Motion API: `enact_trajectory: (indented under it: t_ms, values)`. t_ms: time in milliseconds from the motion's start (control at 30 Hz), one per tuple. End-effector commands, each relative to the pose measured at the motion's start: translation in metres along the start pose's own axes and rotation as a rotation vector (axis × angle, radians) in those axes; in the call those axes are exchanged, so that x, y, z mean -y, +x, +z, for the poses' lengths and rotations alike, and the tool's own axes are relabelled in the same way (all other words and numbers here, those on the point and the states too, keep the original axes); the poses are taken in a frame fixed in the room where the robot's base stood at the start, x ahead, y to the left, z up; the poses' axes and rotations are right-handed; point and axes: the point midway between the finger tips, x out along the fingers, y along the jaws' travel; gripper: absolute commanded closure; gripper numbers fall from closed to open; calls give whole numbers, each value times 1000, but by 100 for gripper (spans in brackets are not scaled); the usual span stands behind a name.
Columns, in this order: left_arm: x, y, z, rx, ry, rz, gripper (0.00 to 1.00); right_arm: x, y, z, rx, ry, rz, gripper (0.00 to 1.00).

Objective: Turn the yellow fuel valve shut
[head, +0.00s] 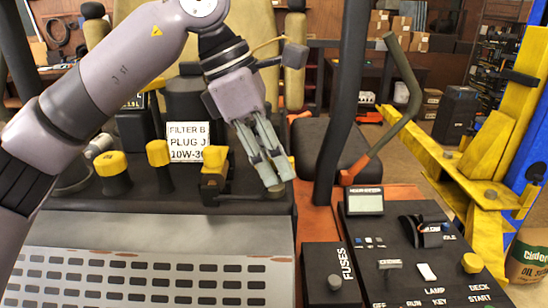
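A yellow lever-like part (214,176), which looks like the fuel valve, stands on the dark engine deck beside the white label. My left gripper (277,184) points down just to the right of it, apart from it in the picture. Its two fingers look close together and hold nothing that I can see; the viewing angle hides the gap between them. Two other yellow-topped parts stand further left, a yellow cap (112,164) and a yellow knob (159,153). My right gripper is out of view.
A white label (186,143) stands behind the yellow parts. A grey slotted panel (150,262) lies in front. A control console (405,245) and a fuse box (330,275) are at the right. A black post (343,100) and a seat (325,145) are right of my gripper. A yellow lift frame (440,165) stands beyond.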

Motion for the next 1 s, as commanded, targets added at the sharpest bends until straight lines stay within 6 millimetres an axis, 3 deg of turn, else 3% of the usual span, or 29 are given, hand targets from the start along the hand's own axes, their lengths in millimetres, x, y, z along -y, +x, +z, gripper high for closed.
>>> enact_trajectory:
  t_ms: [467,1000]
  values:
    - [0,-6,0,-1,-1,-1,69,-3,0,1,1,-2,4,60]
    - [0,-106,0,-1,-2,0,69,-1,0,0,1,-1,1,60]
